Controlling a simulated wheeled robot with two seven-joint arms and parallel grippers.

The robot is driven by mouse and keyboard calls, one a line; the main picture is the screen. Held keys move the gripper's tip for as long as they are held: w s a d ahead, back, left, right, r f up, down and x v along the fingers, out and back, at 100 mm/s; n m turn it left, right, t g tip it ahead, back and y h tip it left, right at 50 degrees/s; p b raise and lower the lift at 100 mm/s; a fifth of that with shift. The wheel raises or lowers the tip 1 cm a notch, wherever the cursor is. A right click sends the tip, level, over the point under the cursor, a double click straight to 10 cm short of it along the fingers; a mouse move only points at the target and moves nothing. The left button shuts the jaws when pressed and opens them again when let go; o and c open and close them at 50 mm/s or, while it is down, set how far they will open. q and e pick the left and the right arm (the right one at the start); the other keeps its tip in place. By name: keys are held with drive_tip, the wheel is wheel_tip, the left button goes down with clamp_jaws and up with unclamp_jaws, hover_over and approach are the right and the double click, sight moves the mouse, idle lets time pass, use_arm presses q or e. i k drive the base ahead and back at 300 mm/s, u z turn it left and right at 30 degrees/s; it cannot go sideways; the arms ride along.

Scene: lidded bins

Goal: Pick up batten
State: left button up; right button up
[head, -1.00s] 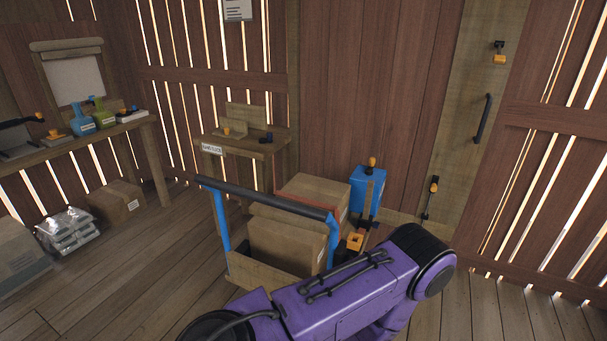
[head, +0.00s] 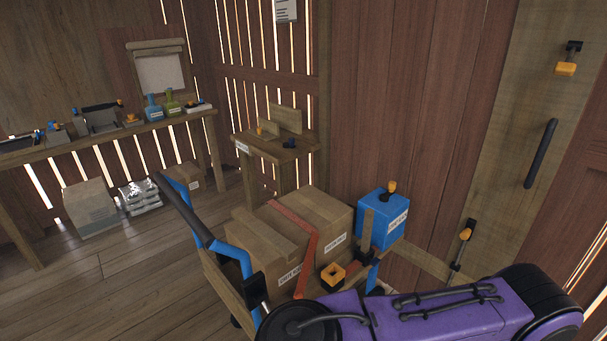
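I cannot tell for sure which piece is the batten. A light wooden strip (head: 430,263) runs low along the wall to the right of the blue box. A short upright wooden piece (head: 366,232) stands against the blue box's left side. Two wooden boards, one the back board (head: 286,119), stand on the small corner table. A purple arm of mine crosses the bottom right of the head view, in front of the cart. Neither gripper shows.
A cart with a blue-and-black handle (head: 190,213) carries cardboard boxes (head: 312,216) with a red strap. A blue box (head: 383,218) with an orange knob stands behind. A workbench (head: 90,142) with bottles lines the left wall. The left floor (head: 130,273) is mostly open.

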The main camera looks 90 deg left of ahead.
sight(285, 248)
drive_tip(key=u, duration=2.4)
